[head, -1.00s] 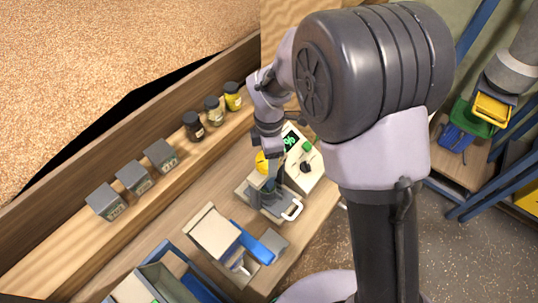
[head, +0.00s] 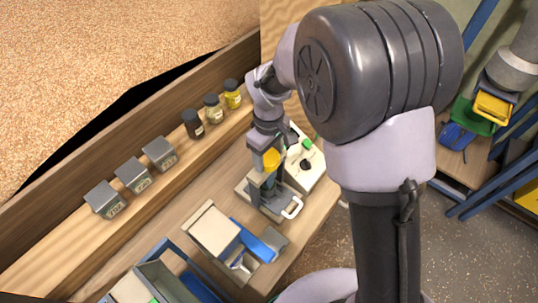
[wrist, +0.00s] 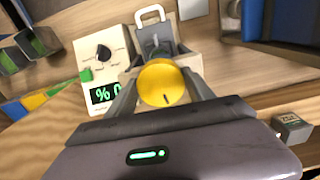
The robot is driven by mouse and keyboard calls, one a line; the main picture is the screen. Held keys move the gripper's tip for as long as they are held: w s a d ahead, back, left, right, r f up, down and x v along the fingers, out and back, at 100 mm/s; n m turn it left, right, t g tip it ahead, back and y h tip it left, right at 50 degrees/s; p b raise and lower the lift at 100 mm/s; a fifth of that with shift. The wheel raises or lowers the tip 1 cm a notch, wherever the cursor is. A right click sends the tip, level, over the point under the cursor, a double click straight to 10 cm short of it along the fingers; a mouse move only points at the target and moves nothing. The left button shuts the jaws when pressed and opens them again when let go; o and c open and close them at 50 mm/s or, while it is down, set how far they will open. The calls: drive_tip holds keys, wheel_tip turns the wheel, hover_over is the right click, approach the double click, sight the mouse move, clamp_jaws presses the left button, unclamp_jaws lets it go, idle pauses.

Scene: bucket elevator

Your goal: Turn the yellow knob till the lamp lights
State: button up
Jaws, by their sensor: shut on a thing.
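The yellow knob (wrist: 162,83) is round with a short dark mark near its lower edge in the wrist view. My gripper (wrist: 160,80) is shut on it, with one finger on each side. In the head view the yellow knob (head: 271,158) shows beside my wrist, above a grey base with a pale handle (head: 292,208). The arm hides part of it there. I cannot make out a lit lamp on the knob's fixture.
A white box (wrist: 112,49) with a black dial, green part and lit green display stands beside the fixture. Several jars and grey blocks line the shelf. A beige and blue item (head: 214,231) stands in front.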

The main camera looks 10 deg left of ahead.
sight(267, 157)
drive_tip(key=m+b, duration=0.1)
drive_tip(key=m, duration=0.5)
drive_tip(key=shift+a, duration=0.15)
drive_tip(key=m+b, duration=0.1)
drive_tip(key=m, duration=0.5)
drive_tip(key=shift+a+r+b, duration=0.1)
drive_tip(key=shift+b, duration=0.3)
drive_tip(key=shift+m, duration=0.3)
drive_tip(key=o, duration=1.4)
drive_tip(key=shift+c, duration=0.2)
wheel_tip(267, 157, up, 17)
drive_tip(key=p, duration=0.5)
drive_tip(key=shift+r, duration=0.15)
